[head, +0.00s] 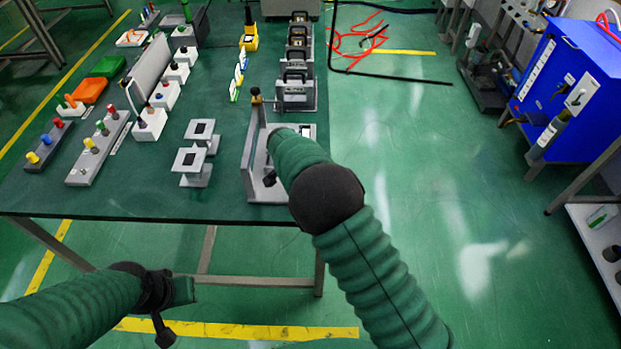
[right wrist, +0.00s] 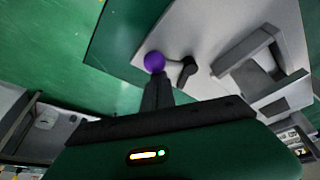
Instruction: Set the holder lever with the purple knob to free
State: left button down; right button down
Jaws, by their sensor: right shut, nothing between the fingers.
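The purple knob (right wrist: 154,62) shows in the right wrist view, over the edge of a grey plate. A short black lever part (right wrist: 187,71) lies just right of it; I cannot tell whether they join. My right gripper (right wrist: 156,80) is shut and empty, its fingertips at the knob's near side; contact is unclear. In the head view the grey holder (head: 249,166) stands at the table's front right, partly covered by my right arm, and the purple knob is not visible there. My left gripper (head: 176,305) is low in front of the table, its jaw state unclear.
The green table (head: 110,205) carries two small grey stands (head: 190,160) left of the holder and several grey units with black handles (head: 296,90) behind it. Button panels (head: 97,155) stand farther left. Open floor lies right of the table, before a blue cabinet (head: 575,85).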

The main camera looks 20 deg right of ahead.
jog(key=shift+a+m, duration=0.2)
jog(key=shift+m, duration=0.2)
jog(key=shift+s+a, duration=0.15)
jog(key=shift+a, duration=0.1)
jog(key=shift+p, duration=0.3)
